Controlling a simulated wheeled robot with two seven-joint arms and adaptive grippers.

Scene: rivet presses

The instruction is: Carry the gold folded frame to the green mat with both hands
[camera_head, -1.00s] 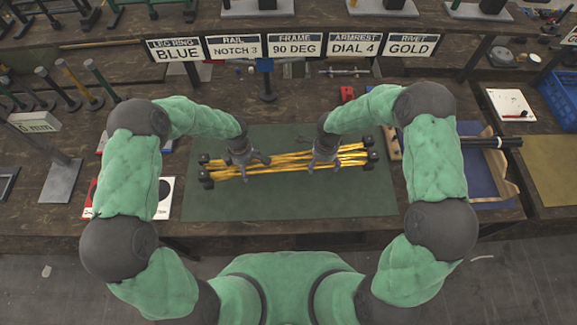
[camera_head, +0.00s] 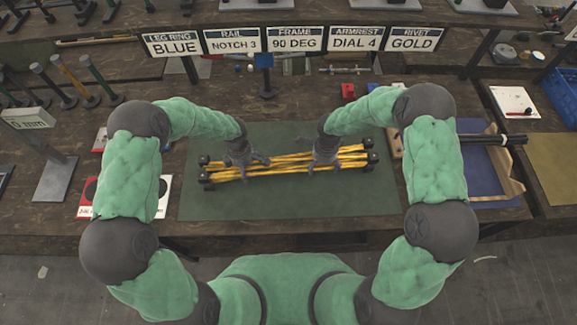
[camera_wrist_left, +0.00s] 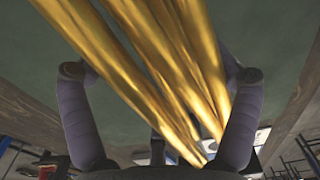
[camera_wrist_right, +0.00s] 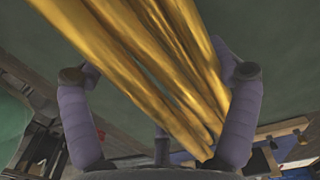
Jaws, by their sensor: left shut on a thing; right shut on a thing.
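The gold folded frame (camera_head: 290,163) is a bundle of gold tubes with black feet at both ends. It lies lengthwise across the picture, over the green mat (camera_head: 290,200); whether it touches the mat I cannot tell. My left gripper (camera_head: 243,162) is shut on its left part, and my right gripper (camera_head: 325,158) is shut on its right part. In the left wrist view the gold tubes (camera_wrist_left: 165,60) run between the fingers. In the right wrist view the tubes (camera_wrist_right: 150,60) also pass between the fingers.
A row of signs (camera_head: 297,40) stands behind the mat. A blue mat with a wooden-edged tray (camera_head: 512,187) is at right. Red and white cards (camera_head: 87,197) lie at left. The mat's front part is clear.

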